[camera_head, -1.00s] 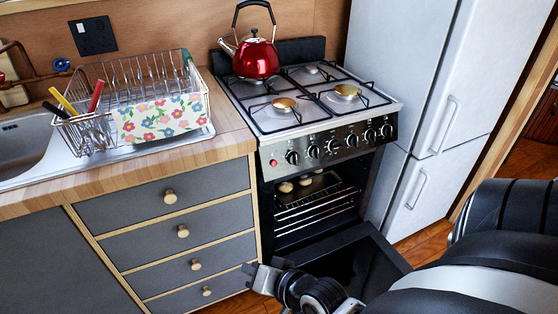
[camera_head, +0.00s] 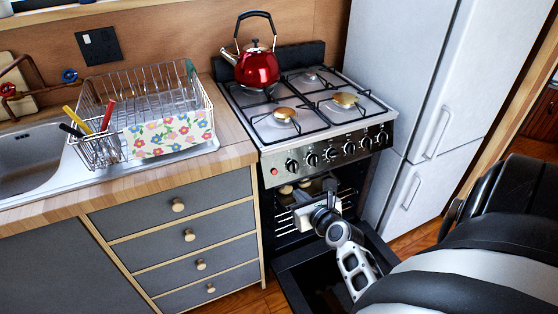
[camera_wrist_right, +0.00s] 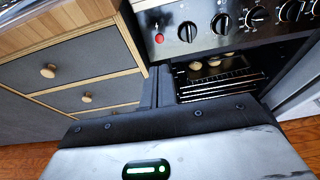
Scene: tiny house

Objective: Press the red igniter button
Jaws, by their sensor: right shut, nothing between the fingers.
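The red igniter button (camera_head: 274,172) is at the left end of the stove's front panel, left of the row of black knobs. It also shows in the right wrist view (camera_wrist_right: 159,38), uncovered. My right gripper (camera_head: 302,197) is in front of the open oven, below the panel and a little right of the button. In the wrist view its dark fingers (camera_wrist_right: 164,86) are together, empty, and point up toward the panel. They appear below the button, with a gap between. My left gripper is not in view.
The oven door (camera_head: 300,285) hangs open below my right arm. Round items (camera_wrist_right: 213,60) lie inside the oven. A red kettle (camera_head: 257,68) stands on the back left burner. Drawers with round knobs (camera_head: 178,206) are to the left, and a white fridge (camera_head: 395,90) is to the right.

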